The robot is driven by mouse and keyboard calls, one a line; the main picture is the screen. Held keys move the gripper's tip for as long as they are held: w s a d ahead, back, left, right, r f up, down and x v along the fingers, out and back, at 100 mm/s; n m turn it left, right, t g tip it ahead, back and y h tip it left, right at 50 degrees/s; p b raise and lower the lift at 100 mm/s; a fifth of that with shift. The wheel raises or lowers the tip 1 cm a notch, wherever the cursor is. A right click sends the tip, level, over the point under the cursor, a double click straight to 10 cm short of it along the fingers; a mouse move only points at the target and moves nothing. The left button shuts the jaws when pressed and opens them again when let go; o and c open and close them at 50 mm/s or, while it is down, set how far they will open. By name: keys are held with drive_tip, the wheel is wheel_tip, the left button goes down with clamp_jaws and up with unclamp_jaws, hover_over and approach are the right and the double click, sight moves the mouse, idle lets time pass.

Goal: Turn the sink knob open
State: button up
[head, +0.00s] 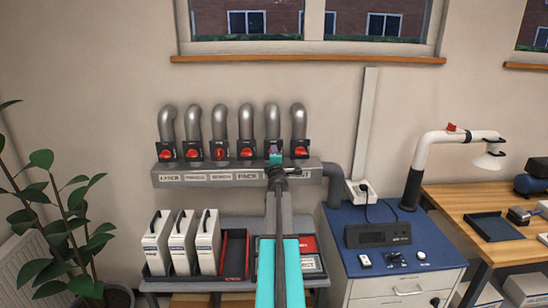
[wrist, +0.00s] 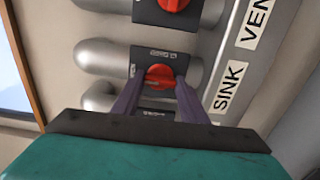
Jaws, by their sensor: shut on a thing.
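The red sink knob (wrist: 160,77) sits on a dark square plate beside the SINK label (wrist: 229,87) in the wrist view. My gripper (wrist: 160,84) has its two purple fingers on either side of the knob and is shut on it. The lower part of the knob's plate is partly hidden by the fingers. In the head view my gripper (head: 276,156) is at the fifth pipe from the left, and it hides the sink knob and its label there.
Several other red knobs (head: 220,152) sit in the same row above the grey labelled duct (head: 222,178). The VENT knob (wrist: 172,4) is close above in the wrist view. A blue-topped cabinet (head: 375,225) is at right.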

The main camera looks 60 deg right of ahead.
idle(0.3)
drive_tip(key=o, duration=1)
drive_tip(key=shift+o, duration=0.2)
drive_tip(key=shift+a, duration=0.1)
drive_tip(key=v, duration=1.3)
drive_tip(key=shift+s+a, duration=0.25)
drive_tip(key=shift+a, duration=0.05)
drive_tip(key=shift+f, duration=0.1)
